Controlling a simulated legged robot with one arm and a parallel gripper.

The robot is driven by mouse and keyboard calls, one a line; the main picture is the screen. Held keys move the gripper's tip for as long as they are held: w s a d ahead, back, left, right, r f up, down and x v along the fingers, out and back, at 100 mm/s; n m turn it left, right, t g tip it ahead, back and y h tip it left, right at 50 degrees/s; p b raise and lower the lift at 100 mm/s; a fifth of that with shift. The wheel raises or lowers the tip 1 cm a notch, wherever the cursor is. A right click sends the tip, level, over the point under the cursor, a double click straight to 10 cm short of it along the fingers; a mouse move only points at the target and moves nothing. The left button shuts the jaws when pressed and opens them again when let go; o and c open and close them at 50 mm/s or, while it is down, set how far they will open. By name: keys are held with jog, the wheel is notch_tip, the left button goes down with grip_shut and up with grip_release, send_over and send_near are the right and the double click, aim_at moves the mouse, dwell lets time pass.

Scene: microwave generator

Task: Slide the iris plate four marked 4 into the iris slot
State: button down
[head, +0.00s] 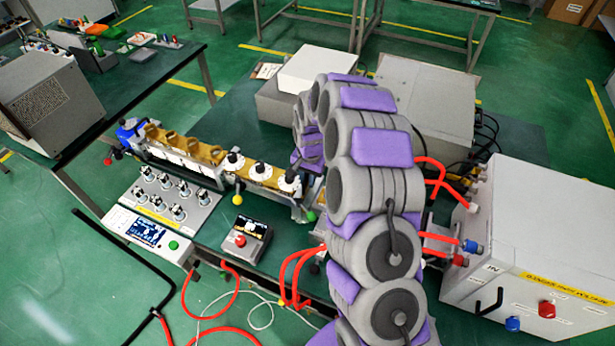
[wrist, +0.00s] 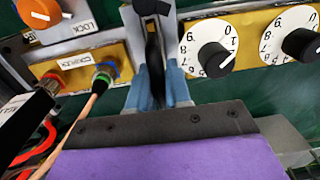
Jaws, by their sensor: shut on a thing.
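My gripper (wrist: 157,80) shows in the wrist view with blue-grey fingers, shut on a thin dark piece (wrist: 153,50) seen nearly edge-on. It appears to be the iris plate, but no mark 4 is readable. The piece stands between a yellow block with connectors (wrist: 75,78) on the left and white numbered dials (wrist: 207,50) on the right. The iris slot cannot be made out, so I cannot tell whether the piece is inside it. In the head view my arm hides the gripper and the part of the yellow instrument line (head: 262,178) behind it.
The wrist view shows an orange knob (wrist: 40,10) beside a LOCK label. In the head view, a grey panel of knobbed parts (head: 170,197), a small box with a red button (head: 245,240) and red cables (head: 235,290) lie in front. A large white box (head: 545,240) stands right.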

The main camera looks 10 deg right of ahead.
jog(key=shift+f, duration=0.65)
jog(key=c, duration=1)
grip_release()
jog(key=r, duration=0.5)
jog(key=r+p, duration=0.1)
jog(key=r, duration=0.5)
jog(key=r+p, duration=0.1)
jog(key=r, duration=0.5)
jog(key=shift+s+d+r, duration=0.1)
jog(key=shift+d, duration=0.2)
jog(key=shift+s, duration=0.1)
jog(key=s+a+r+n+b, duration=0.15)
jog(key=s+r, duration=0.25)
jog(key=s, duration=0.5)
jog(key=s+r+n+p, duration=0.1)
jog(key=s+r+n, duration=0.25)
jog(key=s, duration=1.35)
jog(key=s+n+g+b, duration=0.1)
jog(key=s, duration=0.7)
jog(key=s+d+n+g, duration=0.1)
jog(key=s, duration=0.6)
jog(key=shift+s+f, duration=0.15)
jog(key=shift+s, duration=0.2)
